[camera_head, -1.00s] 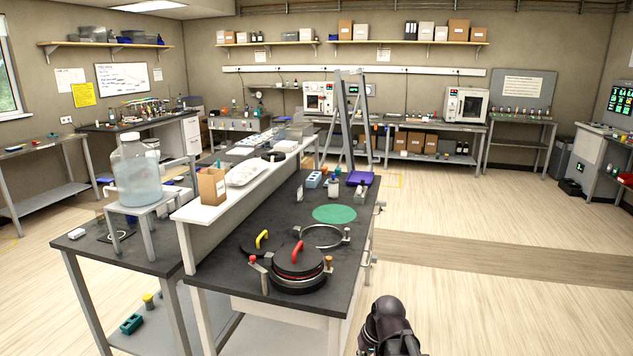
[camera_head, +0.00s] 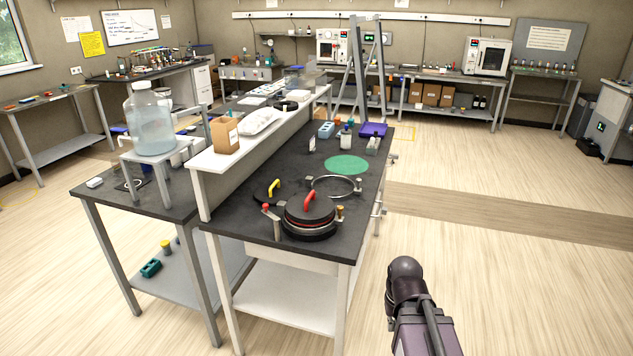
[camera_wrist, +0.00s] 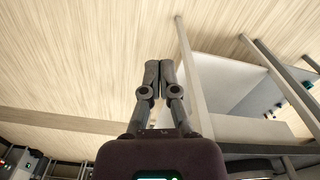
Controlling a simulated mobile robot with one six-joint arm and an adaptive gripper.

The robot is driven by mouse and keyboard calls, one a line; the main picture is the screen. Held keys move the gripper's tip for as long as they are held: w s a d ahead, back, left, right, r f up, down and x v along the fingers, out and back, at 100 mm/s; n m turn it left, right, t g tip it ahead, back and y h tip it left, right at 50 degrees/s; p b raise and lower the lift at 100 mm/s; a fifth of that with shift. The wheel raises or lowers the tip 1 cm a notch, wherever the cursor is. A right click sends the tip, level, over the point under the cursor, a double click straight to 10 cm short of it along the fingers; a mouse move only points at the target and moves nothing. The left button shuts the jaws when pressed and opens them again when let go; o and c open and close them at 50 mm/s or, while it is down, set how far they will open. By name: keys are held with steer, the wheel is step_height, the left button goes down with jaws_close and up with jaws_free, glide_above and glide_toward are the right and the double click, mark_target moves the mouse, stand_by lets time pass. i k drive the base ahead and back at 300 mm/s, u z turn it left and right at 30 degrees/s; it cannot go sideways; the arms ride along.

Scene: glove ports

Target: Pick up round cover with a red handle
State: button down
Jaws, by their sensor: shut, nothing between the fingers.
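The round black cover with a red handle (camera_head: 309,207) sits on a round black port with a metal clamp ring (camera_head: 308,231) near the front of the dark bench (camera_head: 250,222). My gripper shows in the wrist view (camera_wrist: 159,65), with its two fingers together and nothing between them. It is over the floor, apart from the cover. In the head view only part of my arm shows, at the lower right beside the bench; the fingers cannot be made out there. The cover is not clearly visible in the wrist view.
A black cover with a yellow handle (camera_head: 270,190) lies just left of the red-handled one. An open metal ring (camera_head: 335,187) and a green disc (camera_head: 346,165) lie behind. A raised white shelf (camera_head: 215,160) borders the bench's left. The floor to the right is clear.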

mark_target(307, 207)
steer(key=k, duration=1.35)
steer(key=z, duration=0.35)
steer(key=i, duration=1.3)
steer(key=u, duration=0.55)
steer(key=i, duration=0.7)
steer(key=u, duration=0.45)
